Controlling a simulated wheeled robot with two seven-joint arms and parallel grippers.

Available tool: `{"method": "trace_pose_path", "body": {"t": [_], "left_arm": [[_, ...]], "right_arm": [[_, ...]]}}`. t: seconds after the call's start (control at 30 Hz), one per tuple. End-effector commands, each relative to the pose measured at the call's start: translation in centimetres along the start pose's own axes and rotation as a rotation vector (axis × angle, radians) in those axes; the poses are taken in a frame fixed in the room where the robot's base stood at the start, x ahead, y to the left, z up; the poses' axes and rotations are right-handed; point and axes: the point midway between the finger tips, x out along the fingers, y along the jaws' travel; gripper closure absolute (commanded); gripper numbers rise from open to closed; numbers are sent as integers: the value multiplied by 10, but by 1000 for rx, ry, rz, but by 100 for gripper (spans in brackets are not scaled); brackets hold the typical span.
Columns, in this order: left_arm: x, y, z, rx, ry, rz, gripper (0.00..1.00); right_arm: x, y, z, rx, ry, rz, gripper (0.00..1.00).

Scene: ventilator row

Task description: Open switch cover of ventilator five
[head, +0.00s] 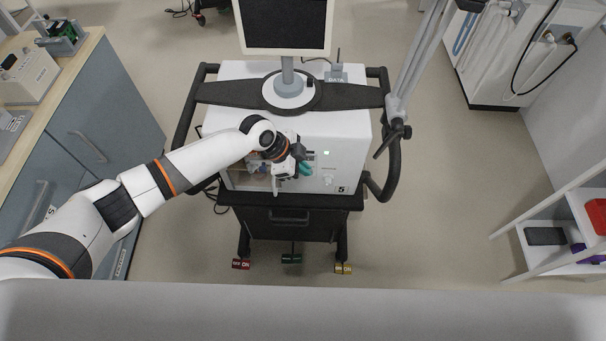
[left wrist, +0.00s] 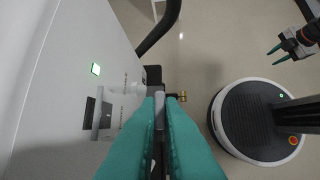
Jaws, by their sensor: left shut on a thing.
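Ventilator five (head: 338,150) is a white box on a dark cart, with a "5" on its front. My left gripper (head: 303,168) is at the front panel, and the arm hides part of it. In the left wrist view the teal fingers (left wrist: 160,108) are shut on a narrow grey piece, seemingly part of the switch cover (left wrist: 159,98). A dark switch opening (left wrist: 90,112) shows on the front face, below a lit green lamp (left wrist: 95,68). How far the cover is swung is unclear. My right gripper (left wrist: 282,52) shows in the left wrist view, open and empty, away from the ventilator.
A monitor (head: 285,25) stands on top of the ventilator, and black handrails (head: 386,150) flank it. A jointed support arm (head: 410,70) rises at its right. A cabinet (head: 90,120) stands left, a white shelf (head: 560,235) right.

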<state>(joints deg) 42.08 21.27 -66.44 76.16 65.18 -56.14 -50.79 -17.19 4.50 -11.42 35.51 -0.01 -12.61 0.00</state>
Motion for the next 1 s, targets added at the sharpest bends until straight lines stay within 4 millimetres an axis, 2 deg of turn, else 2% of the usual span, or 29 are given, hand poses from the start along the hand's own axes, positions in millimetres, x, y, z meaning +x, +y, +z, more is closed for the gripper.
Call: {"method": "trace_pose_path", "body": {"t": [0.03,0.1,0.4,1.0], "left_arm": [[2,2,-1,-18,-1,-29,100],[-1,5,1,-43,-1,-69,100],[-8,10,5,-111,-1,-188,100],[-11,12,7,-130,-1,-222,100]], "right_arm": [[9,0,-1,0,0,0,64],[14,0,-1,0,0,-1,64],[27,-1,-3,-1,0,-2,64],[30,-1,-3,-2,0,-2,64]]}}
